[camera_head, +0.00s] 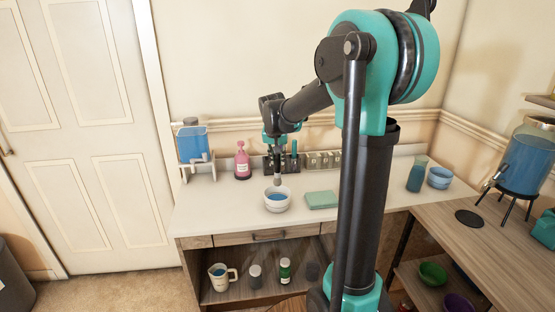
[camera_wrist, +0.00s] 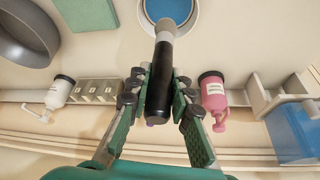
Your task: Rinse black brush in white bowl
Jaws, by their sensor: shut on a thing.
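My gripper (camera_head: 279,140) is shut on the handle of the black brush, pointing down above the counter. In the wrist view my gripper's fingers (camera_wrist: 160,95) hold the black brush (camera_wrist: 159,85) between them. Its pale grey brush end (camera_wrist: 165,24) points at the white bowl (camera_wrist: 145,14). The white bowl (camera_head: 278,206) stands upright on the counter and holds blue liquid. In the head view the lower part of the black brush (camera_head: 277,180) shows over the bowl. I cannot tell whether its tip touches the liquid.
A green folded cloth or pad (camera_head: 321,200) lies right of the bowl. A pink pump bottle (camera_head: 242,162) and a blue-filled dispenser (camera_head: 192,146) stand behind left. Small labelled boxes (camera_head: 325,160) line the back. A blue bowl (camera_head: 439,180) is at the counter's right end.

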